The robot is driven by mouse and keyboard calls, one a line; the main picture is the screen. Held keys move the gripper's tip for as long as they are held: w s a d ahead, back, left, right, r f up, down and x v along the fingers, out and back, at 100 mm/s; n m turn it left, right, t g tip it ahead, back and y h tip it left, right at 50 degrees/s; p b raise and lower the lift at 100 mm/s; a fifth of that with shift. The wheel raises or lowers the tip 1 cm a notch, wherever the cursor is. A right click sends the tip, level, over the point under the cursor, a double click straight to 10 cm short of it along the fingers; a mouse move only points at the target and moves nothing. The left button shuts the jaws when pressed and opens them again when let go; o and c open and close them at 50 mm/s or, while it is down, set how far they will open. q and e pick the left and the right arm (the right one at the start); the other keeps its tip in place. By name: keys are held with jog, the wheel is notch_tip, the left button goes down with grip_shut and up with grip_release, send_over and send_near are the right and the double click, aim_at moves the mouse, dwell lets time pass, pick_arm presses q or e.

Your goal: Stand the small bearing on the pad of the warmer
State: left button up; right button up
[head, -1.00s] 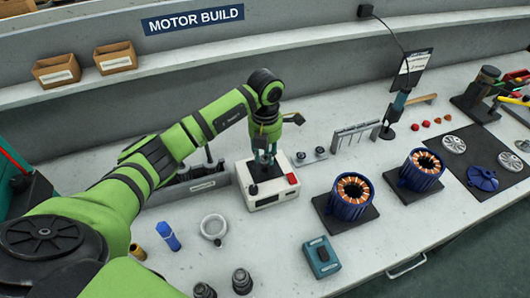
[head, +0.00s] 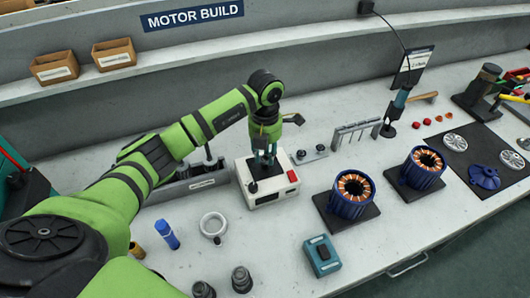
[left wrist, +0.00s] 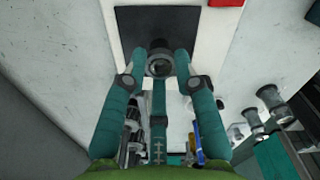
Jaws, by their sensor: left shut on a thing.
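The warmer (head: 283,195) is a white box with a red switch and a dark pad on top. The pad (left wrist: 128,28) shows as a dark square in the left wrist view. My left gripper (head: 265,157) points down over the warmer. In the left wrist view its teal fingers (left wrist: 160,66) are shut on the small bearing (left wrist: 159,64), a small dark ring with a grey face. The bearing appears over the pad's near part. I cannot tell whether it touches the pad. In the head view the fingers largely hide it. My right gripper is not in view.
A grey tool tray (head: 180,190) stands close left of the warmer. A small block with round pieces (head: 309,156) is behind right. Two blue stators with copper windings (head: 350,196) stand to the right.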

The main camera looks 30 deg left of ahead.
pick_arm(q)
jog(key=shift+f+b, duration=0.3)
dwell(0.5)
jog(key=o, duration=1.2)
jog(key=shift+o, duration=0.2)
jog(key=shift+r+p, duration=2.1)
jog(key=shift+r, duration=0.95)
jog(key=shift+f, duration=0.1)
